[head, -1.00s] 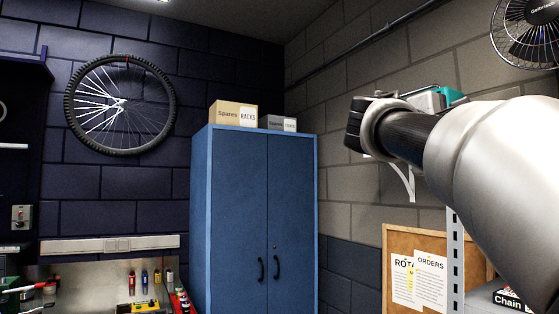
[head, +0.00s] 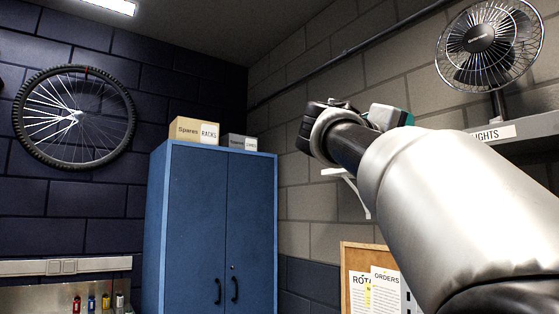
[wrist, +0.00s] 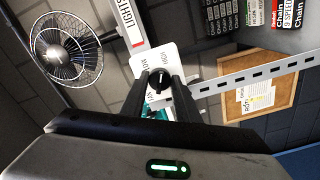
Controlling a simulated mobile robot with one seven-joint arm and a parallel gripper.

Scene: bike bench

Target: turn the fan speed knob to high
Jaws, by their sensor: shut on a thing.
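The fan speed knob (wrist: 158,79) is a small black dial on a white plate (wrist: 146,57) with printed speed labels, in the wrist view. One label reads HIGH; the others are hard to read. My gripper (wrist: 160,88) has its two dark fingers on either side of the knob, shut on it. A pale mark shows on the knob, but I cannot tell which label it points to. The fan (wrist: 66,50) is at the upper left of the wrist view and at the upper right of the head view (head: 490,45). In the head view my arm hides the knob and fingertips.
A shelf edge labelled LIGHTS (head: 494,133) runs below the fan. A teal and grey item (head: 388,117) shows just beyond my arm. A cork board with papers (head: 350,262) hangs lower down. A blue cabinet (head: 213,230) stands at the left with boxes on top.

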